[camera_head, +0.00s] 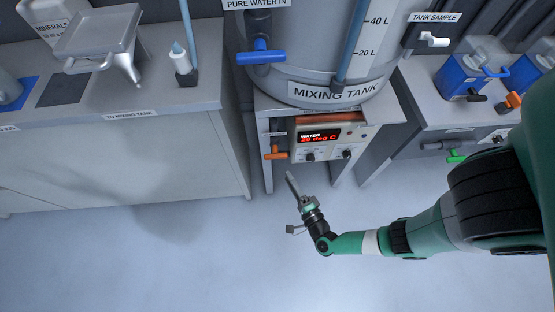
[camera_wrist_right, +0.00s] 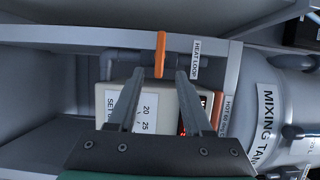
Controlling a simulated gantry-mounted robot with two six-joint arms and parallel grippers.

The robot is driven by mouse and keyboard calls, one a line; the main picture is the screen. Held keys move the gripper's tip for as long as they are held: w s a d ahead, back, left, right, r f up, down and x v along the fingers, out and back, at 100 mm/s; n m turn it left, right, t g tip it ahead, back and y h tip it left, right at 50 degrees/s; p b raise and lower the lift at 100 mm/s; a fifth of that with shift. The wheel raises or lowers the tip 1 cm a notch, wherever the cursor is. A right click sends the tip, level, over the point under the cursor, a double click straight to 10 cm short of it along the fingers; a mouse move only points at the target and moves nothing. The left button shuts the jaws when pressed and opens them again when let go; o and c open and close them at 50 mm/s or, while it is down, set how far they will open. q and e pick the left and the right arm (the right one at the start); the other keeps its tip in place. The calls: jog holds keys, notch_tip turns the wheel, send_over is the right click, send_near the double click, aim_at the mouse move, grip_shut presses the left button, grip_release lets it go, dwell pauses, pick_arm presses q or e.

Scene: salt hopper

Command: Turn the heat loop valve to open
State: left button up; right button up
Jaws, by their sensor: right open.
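The heat loop valve has an orange handle (camera_head: 274,155), seen in the head view left of the heater box under the mixing tank. It lies roughly horizontal there. In the right wrist view the orange handle (camera_wrist_right: 160,54) shows as a narrow upright bar beside the HEAT LOOP label (camera_wrist_right: 195,59). My right gripper (camera_head: 290,176) is below and slightly right of the handle in the head view. In the wrist view its two fingers (camera_wrist_right: 160,76) are apart, with the handle ahead of the gap. I cannot tell any contact. My left gripper is not in view.
The heater box (camera_head: 321,138) reads WATER 20 deg C and sits close to the handle. The mixing tank (camera_head: 310,70) stands above, with a blue handle (camera_head: 261,52). A bench (camera_head: 120,160) is at left. The floor (camera_head: 110,265) in front is clear.

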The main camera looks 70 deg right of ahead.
aim_at(277, 159)
jog(key=b+x, duration=0.2)
jog(key=x, duration=0.6)
jog(key=shift+w+d, duration=0.2)
jog(key=shift+d, duration=0.05)
jog(key=shift+w+d, duration=0.25)
grip_shut()
